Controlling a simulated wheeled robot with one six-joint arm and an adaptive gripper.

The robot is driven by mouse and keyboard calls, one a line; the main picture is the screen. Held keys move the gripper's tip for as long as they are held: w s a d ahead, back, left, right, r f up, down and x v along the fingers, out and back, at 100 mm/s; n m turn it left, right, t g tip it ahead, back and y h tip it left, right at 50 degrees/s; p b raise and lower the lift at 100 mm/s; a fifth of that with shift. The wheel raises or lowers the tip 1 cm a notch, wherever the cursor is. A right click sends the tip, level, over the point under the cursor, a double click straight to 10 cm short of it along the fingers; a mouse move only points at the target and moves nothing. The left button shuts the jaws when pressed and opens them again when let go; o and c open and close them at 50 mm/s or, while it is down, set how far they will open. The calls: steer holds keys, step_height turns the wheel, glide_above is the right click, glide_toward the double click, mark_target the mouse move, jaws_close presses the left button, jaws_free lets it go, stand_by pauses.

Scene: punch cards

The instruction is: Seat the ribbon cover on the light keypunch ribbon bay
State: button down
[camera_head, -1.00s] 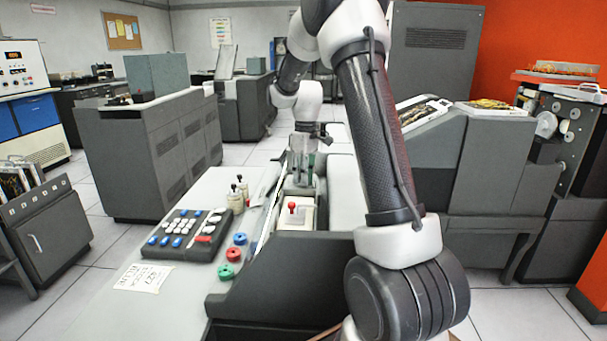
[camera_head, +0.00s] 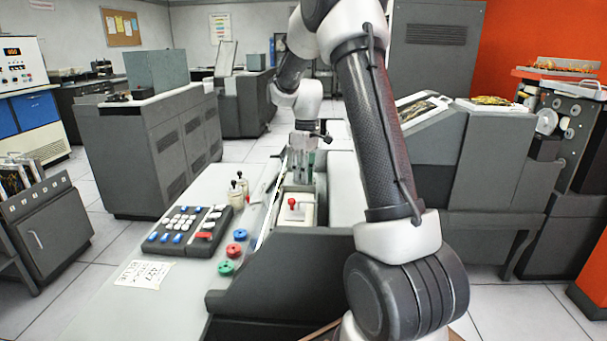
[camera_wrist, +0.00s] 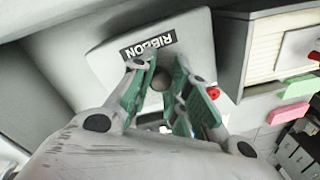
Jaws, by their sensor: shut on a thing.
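The ribbon cover (camera_wrist: 115,65) is a light grey plate with a black "RIBBON" label and a round dark knob (camera_wrist: 161,78), seen in the wrist view. My gripper (camera_wrist: 160,92) is shut on the knob, its green-padded fingers on either side. In the head view my gripper (camera_head: 299,172) points down over the far part of the light keypunch. The cover cannot be made out clearly there. I cannot tell which opening is the ribbon bay, or whether the cover touches it.
A light block with a red knob (camera_head: 292,203) stands nearer on the keypunch. The keypad (camera_head: 187,231), two small bottles and coloured spools (camera_head: 226,267) lie to the left. A dark raised housing (camera_head: 285,280) is in front. The wrist view shows a ribbed light box (camera_wrist: 280,45) at right.

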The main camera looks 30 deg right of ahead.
steer(key=shift+f, duration=0.15)
steer(key=c, duration=0.9)
jaws_free()
steer(key=shift+r, duration=4.55)
